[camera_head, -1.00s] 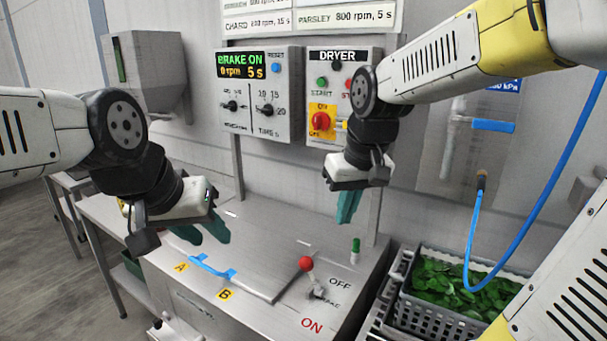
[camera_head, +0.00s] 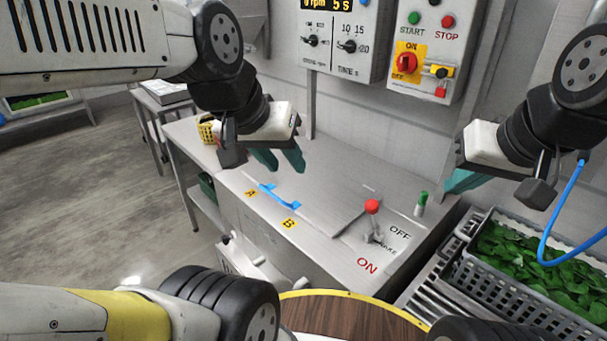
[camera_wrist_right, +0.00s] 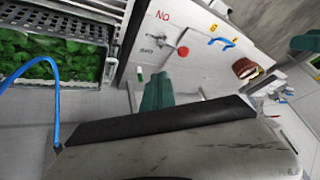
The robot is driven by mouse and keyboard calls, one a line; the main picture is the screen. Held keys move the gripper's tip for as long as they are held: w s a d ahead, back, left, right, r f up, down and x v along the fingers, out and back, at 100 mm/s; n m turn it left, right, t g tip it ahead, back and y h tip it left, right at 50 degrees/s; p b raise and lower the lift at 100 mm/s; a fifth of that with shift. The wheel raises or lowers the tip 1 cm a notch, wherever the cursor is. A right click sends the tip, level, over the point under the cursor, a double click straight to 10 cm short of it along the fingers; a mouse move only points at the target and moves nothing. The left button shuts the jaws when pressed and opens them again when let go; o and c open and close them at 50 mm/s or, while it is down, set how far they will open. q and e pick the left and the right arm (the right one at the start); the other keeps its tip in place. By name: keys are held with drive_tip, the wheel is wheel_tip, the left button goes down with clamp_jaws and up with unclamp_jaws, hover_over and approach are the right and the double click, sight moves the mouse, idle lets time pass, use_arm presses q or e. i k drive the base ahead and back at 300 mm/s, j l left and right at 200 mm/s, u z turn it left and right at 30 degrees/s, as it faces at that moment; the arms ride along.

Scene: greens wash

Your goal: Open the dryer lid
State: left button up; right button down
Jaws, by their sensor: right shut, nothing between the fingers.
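The dryer lid (camera_head: 325,190) is a flat steel panel in the steel cabinet top, lying closed. Its blue bar handle (camera_head: 278,197) sits at the front edge between the yellow labels A and B. The handle also shows in the right wrist view (camera_wrist_right: 222,42). My left gripper (camera_head: 278,159) is above the lid, behind and above the handle in the picture, with its two teal fingers apart and nothing between them. My right gripper (camera_head: 462,180) is beyond the right side of the cabinet top, shut and empty. Its teal fingers show in the right wrist view (camera_wrist_right: 157,90).
A red-knobbed brake lever (camera_head: 372,208) stands right of the lid, between the ON and OFF marks. A green-capped marker-like post (camera_head: 421,203) is behind it. A grey crate of greens (camera_head: 535,270) and a blue hose (camera_head: 560,225) are at the right. Control boxes (camera_head: 425,45) hang behind.

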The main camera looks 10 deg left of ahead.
sight(329, 201)
drive_tip(key=i+j, duration=0.1)
drive_tip(key=j, duration=0.8)
drive_tip(key=i+j, duration=0.15)
drive_tip(key=j, duration=0.35)
drive_tip(key=i+j, duration=0.15)
drive_tip(key=j, duration=0.1)
